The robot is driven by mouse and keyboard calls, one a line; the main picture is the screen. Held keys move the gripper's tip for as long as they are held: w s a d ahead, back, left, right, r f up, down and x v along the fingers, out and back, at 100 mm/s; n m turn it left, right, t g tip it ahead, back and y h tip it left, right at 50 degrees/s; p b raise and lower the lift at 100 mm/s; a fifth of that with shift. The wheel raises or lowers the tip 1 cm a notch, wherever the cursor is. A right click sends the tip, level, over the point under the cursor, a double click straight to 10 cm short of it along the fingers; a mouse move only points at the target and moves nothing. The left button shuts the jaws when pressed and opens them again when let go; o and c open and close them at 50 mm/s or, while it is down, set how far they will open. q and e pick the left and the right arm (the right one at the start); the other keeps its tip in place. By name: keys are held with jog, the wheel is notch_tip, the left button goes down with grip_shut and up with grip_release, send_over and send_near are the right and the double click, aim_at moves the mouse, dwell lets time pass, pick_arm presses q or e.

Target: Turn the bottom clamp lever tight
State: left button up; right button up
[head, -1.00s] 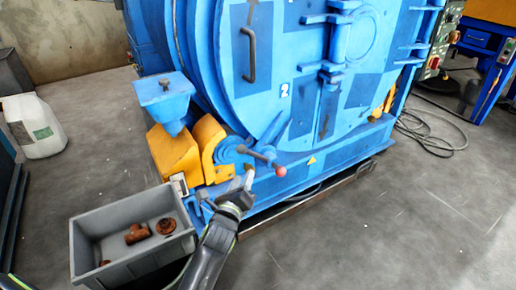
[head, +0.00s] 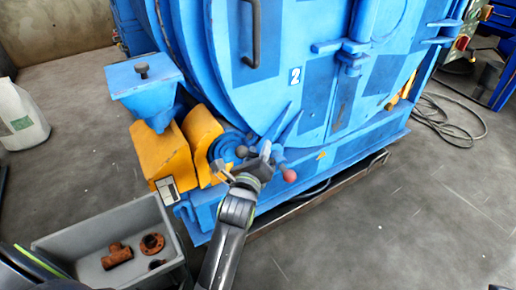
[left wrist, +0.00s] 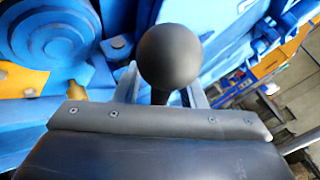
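In the left wrist view a black ball knob (left wrist: 168,55) on a short dark stem stands between the two grey fingers (left wrist: 160,88). The fingers look apart, one on each side of the knob; I cannot tell whether they touch it. My right gripper is not in view.
A blue hopper (head: 145,90) and yellow guards (head: 163,155) stand left of the hub. A grey bin (head: 75,238) with rusty pipe fittings (head: 118,255) is at the lower left. A white canister (head: 20,118) stands far left.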

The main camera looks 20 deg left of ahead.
pick_arm(q)
grip_shut()
dwell(0.3)
jog(key=shift+r, duration=0.1)
